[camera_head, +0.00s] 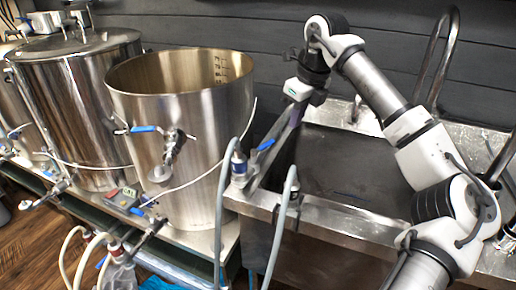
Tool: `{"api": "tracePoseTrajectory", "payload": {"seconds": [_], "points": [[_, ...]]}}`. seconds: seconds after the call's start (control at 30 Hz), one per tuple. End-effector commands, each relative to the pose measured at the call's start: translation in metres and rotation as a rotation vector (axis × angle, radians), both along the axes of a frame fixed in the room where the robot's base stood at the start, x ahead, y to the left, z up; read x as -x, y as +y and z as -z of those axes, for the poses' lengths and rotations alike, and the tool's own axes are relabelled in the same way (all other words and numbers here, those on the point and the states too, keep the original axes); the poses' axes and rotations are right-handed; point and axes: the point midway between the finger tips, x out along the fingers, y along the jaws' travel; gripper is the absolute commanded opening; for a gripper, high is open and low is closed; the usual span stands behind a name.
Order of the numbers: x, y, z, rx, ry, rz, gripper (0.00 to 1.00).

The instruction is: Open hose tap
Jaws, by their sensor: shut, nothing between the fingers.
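A tap with a blue lever (266,145) sits at the left front corner of the sink, where a grey hose (221,210) loops up to a fitting (238,165). My gripper (291,122) hangs pointing down over the left edge of the sink, just above and right of the blue lever. Its fingers are shut and empty. They look close to the lever, but I cannot tell from this view whether they touch it. The lever slants up to the right.
An open steel pot (185,100) with its own blue-handled tap (146,129) stands left of the sink. A lidded kettle (75,110) stands further left. A second grey hose (283,225) rises at the sink's front edge. The sink basin (350,170) looks empty.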

Motion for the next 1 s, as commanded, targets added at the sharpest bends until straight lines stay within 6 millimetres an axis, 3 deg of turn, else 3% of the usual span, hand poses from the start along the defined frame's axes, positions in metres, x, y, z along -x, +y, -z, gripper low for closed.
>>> {"api": "tracePoseTrajectory", "payload": {"seconds": [0.27,0.7,1.0], "points": [[-0.005,-0.006,0.018,-0.004,-0.001,0.009,0.00],[-0.019,0.014,0.100,-0.005,-0.001,0.006,0.00],[-0.042,0.040,0.098,-0.004,-0.003,0.007,0.00]]}}
